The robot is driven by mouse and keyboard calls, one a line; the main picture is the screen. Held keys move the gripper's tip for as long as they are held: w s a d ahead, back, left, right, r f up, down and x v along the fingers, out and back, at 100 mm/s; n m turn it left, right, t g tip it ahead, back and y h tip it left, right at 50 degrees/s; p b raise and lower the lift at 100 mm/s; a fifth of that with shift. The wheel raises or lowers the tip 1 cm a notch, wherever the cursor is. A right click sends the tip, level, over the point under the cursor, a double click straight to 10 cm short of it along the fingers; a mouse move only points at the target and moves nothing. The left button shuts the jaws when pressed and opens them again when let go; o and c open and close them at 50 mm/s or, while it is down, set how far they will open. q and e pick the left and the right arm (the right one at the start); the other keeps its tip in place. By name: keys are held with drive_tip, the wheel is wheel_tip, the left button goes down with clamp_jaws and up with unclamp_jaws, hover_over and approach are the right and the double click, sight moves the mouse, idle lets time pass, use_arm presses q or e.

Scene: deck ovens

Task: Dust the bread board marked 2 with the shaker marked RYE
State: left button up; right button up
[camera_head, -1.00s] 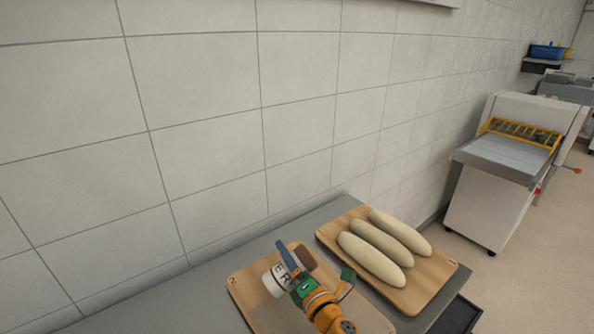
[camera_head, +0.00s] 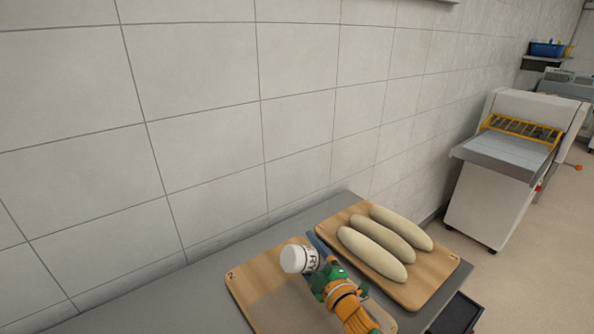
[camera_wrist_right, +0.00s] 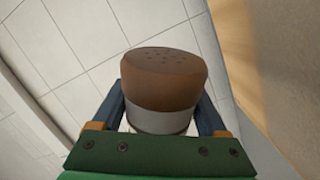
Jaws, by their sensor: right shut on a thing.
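My right gripper (camera_head: 324,275) is shut on the white shaker (camera_head: 293,260), whose label shows the letters RY. The shaker is tipped over above the near wooden board (camera_head: 247,304), with its white bottom end towards the head camera. Its brown lid with small holes (camera_wrist_right: 166,70) shows between the fingers in the right wrist view and is hidden in the head view. The near board has a small mark like a 2 at its left corner. A slightly paler patch shows on its bare top; I cannot tell if it is flour. My left gripper is not in view.
A second wooden board (camera_head: 425,290) with three pale loaves (camera_head: 384,241) lies to the right; its mark is too small to read. Both boards are on a grey table (camera_head: 190,289) against a tiled wall. A white machine (camera_head: 495,195) stands farther right on the floor.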

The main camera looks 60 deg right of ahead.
drive_tip(key=d, duration=0.1)
drive_tip(key=s+d+b, duration=0.1)
drive_tip(key=shift+s+d+f, duration=0.1)
drive_tip(key=shift+s+d, duration=0.1)
drive_tip(key=shift+d, duration=0.2)
drive_tip(key=shift+w, duration=0.1)
drive_tip(key=w+a+b, duration=0.7)
drive_tip(key=w+a, duration=0.8)
drive_tip(key=w, duration=0.4)
drive_tip(key=s+d+p, duration=0.1)
drive_tip(key=s+d, duration=0.3)
drive_tip(key=d, duration=0.5)
drive_tip(key=s+d+p, duration=0.1)
drive_tip(key=s+d, duration=0.3)
drive_tip(key=d, duration=0.6)
drive_tip(key=d+r+n+p, duration=0.1)
drive_tip(key=r+n+p, duration=0.1)
drive_tip(key=n, duration=1)
drive_tip(key=s+d+r+n+p, duration=0.1)
drive_tip(key=r+n, duration=0.4)
drive_tip(key=n, duration=0.7)
drive_tip(key=shift+s+d+r+p, duration=0.2)
drive_tip(key=shift+d+r+p, duration=0.1)
drive_tip(key=shift+d+p, duration=0.4)
